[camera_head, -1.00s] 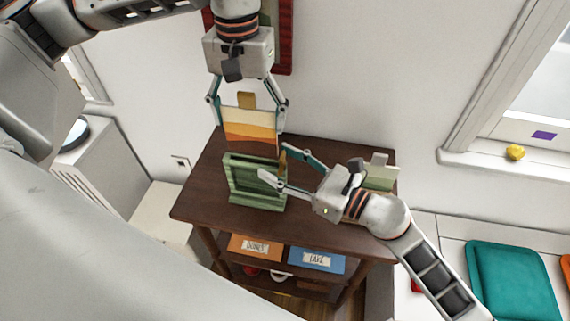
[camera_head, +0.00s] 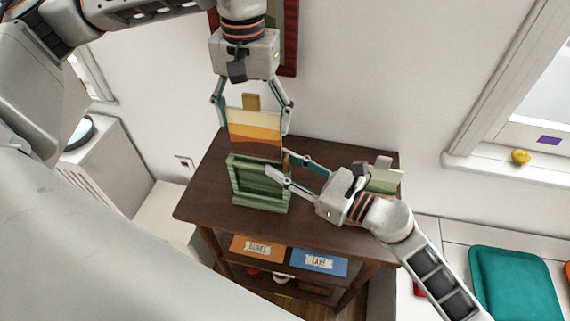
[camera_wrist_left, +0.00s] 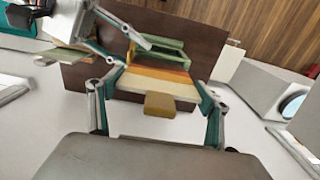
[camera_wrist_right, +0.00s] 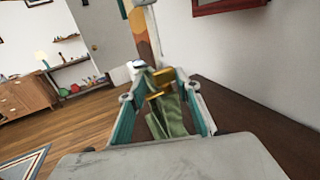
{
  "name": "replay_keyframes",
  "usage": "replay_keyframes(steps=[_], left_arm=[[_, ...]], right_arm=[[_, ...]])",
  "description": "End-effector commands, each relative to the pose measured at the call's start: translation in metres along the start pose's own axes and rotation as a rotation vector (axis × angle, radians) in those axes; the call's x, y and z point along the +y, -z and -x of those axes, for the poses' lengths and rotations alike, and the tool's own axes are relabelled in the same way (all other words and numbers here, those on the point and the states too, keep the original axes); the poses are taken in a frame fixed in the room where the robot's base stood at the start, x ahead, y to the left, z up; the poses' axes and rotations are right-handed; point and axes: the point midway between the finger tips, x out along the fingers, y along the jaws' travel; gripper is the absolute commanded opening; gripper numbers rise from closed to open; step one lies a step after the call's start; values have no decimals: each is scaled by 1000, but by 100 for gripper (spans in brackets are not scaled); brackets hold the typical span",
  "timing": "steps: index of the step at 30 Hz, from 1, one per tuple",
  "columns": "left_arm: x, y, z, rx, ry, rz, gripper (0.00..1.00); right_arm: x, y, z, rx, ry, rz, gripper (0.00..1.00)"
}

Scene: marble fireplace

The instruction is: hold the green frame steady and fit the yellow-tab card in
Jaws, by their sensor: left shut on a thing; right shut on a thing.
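The green frame (camera_head: 258,204) stands upright on the dark table; it also shows in the right wrist view (camera_wrist_right: 172,118). My right gripper (camera_head: 277,166) is shut on its right side. The card with the yellow tab (camera_head: 254,131) has cream, orange and brown bands. My left gripper (camera_head: 255,124) is shut on the card's two side edges and holds it upright just above the frame, tab up. In the left wrist view the card (camera_wrist_left: 160,86) hides part of the frame (camera_wrist_left: 172,46). I cannot tell whether the card's lower edge touches the frame.
The dark table (camera_head: 205,195) has clear top around the frame. Another pale green card-like thing (camera_head: 383,179) stands at its right end, behind my right gripper. Orange (camera_head: 257,247) and blue (camera_head: 319,262) labelled bins sit on the shelf below. The wall is close behind.

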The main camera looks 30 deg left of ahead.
Motion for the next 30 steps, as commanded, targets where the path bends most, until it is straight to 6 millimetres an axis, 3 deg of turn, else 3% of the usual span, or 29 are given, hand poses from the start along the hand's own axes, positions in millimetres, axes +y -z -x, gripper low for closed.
replay_keyframes(steps=[30], left_arm=[[0,0,-5,0,0,0,57]], right_arm=[[0,1,0,1,1,3,0]])
